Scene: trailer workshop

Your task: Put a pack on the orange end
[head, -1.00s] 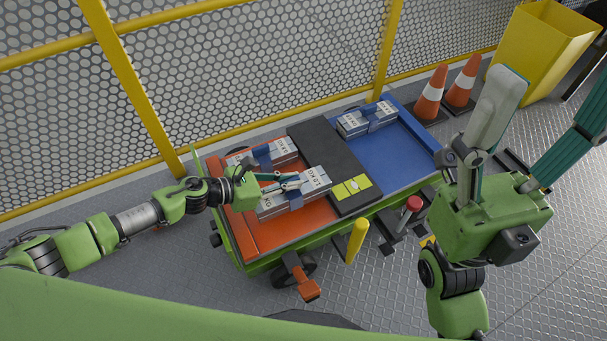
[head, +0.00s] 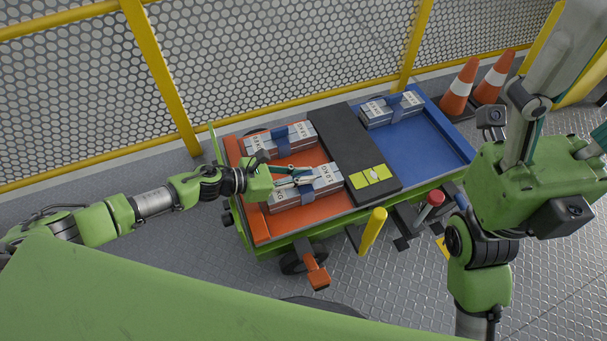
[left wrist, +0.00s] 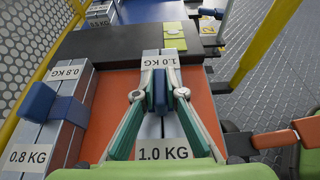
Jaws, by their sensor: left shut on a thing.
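A 1.0 kg grey pack (head: 325,180) with a blue grip block lies on the orange end (head: 262,229) of the cart, on its near side. My left gripper (head: 300,178) is shut on this pack's blue block. The left wrist view shows both fingers closed around the block (left wrist: 159,92). A 0.8 kg pack (head: 297,132) lies on the orange end behind it; it also shows in the left wrist view (left wrist: 66,85). A third pack (head: 405,105) is on the blue end. My right gripper (head: 578,100) has its fingers spread, tips partly out of frame.
A black strip (head: 345,135) with a yellow-green plate (head: 371,175) separates the two ends. The blue end (head: 425,140) has bare room in front. A yellow post (head: 373,230) and red knob (head: 434,198) stand along the near side. A mesh fence and cones (head: 458,88) are behind.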

